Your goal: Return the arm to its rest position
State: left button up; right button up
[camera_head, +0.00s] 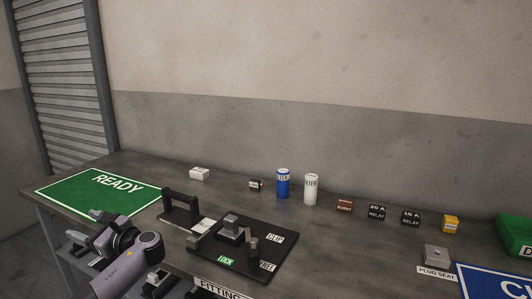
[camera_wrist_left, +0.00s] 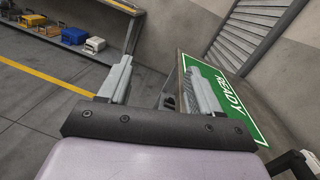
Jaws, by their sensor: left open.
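My left arm (camera_head: 120,272) comes in at the bottom left of the head view, bent, in front of the bench. My left gripper (camera_head: 84,227) is near the bench's front left edge, by the green READY mat (camera_head: 70,190). In the left wrist view the gripper (camera_wrist_left: 158,68) has its two fingers apart with nothing between them. The READY mat (camera_wrist_left: 236,112) lies to the right there. My right gripper is not in view.
A black fixture board (camera_head: 262,270) with LOCK, CLIP and FREE labels lies near the arm. A blue can (camera_head: 283,184), a white can (camera_head: 311,189) and small relay boxes (camera_head: 377,213) stand behind. A shelf with bins (camera_wrist_left: 74,36) is across the floor.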

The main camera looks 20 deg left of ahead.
pick_arm(q)
jog(key=d+f+m+t+h, duration=0.1)
jog(key=d+f+t+h, duration=0.25)
jog(key=f, duration=0.55)
jog(key=d+f+t+h, duration=0.3)
jog(key=d+f+t, duration=0.15)
jog(key=f, duration=0.35)
jog(key=s+d+f+n+t+h, duration=0.2)
jog(key=s+d+f+h, duration=0.45)
jog(key=d+f, duration=0.25)
jog(key=s+d+n+h, duration=0.6)
jog(key=s+d+h, duration=0.3)
jog(key=d, duration=0.5)
jog(key=s+d+r+n+t+y+p, duration=0.1)
jog(key=d+r+n+p, duration=0.2)
jog(key=d, duration=0.7)
jog(key=n, duration=0.2)
jog(key=shift+r+n, duration=0.15)
jog(key=shift+n, duration=0.15)
